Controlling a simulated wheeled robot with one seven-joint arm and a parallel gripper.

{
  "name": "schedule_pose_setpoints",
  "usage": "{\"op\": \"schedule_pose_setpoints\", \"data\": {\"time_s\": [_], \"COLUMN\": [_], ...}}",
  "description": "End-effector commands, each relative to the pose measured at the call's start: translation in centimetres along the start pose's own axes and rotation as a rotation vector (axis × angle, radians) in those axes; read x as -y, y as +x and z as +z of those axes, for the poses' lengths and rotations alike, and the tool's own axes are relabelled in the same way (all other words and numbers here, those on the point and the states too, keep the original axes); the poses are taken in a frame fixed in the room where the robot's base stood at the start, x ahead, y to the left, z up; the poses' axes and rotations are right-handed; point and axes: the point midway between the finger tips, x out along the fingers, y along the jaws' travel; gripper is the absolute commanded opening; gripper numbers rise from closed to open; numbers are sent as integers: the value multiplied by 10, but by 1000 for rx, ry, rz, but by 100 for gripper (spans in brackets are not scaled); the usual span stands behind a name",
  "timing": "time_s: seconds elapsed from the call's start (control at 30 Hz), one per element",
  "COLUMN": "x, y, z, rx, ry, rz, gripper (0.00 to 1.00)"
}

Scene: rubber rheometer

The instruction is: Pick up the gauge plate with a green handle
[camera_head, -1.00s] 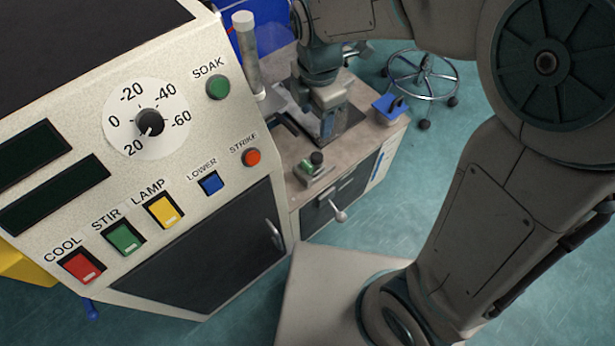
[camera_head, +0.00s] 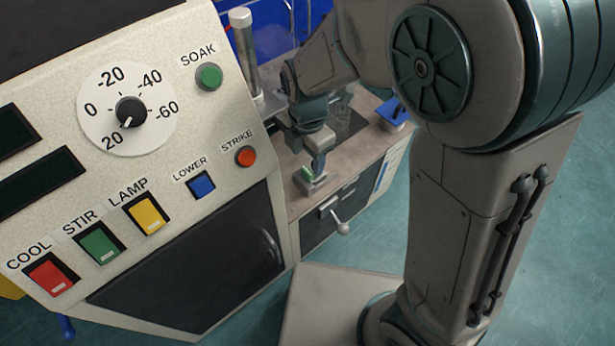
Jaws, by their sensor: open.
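The gauge plate (camera_head: 313,186) is a small pale metal piece lying near the front edge of the bench top. Its green handle (camera_head: 306,174) shows just left of my gripper and is partly hidden by it. My gripper (camera_head: 318,170) points down over the plate, with its fingers close to the handle. It is open. I cannot tell whether the fingers stand around the handle or beside it, or whether they touch it.
The control cabinet (camera_head: 225,150) with buttons and a dial stands close on the left. A blue item (camera_head: 393,112) sits at the bench's right end. A drawer handle (camera_head: 342,226) sticks out below.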

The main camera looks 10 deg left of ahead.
Motion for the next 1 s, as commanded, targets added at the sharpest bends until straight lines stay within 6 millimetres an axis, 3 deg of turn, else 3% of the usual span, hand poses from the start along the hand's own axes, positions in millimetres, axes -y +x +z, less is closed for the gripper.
{"op": "schedule_pose_setpoints", "data": {"time_s": [0.2, 0.47, 0.5, 0.67, 0.77, 1.0], "x": [3, 3, 3, 3, 3, 3], "y": [37, 40, 40, 40, 40, 35], "z": [-2, -2, -2, -2, -2, -2], "rx": [0, -1, -1, -1, -1, -1], "ry": [-1, 1, 1, 1, 1, 1], "rz": [-4, -1, -1, -1, -1, 0], "gripper": [56, 56, 54, 9, 2, 2]}}
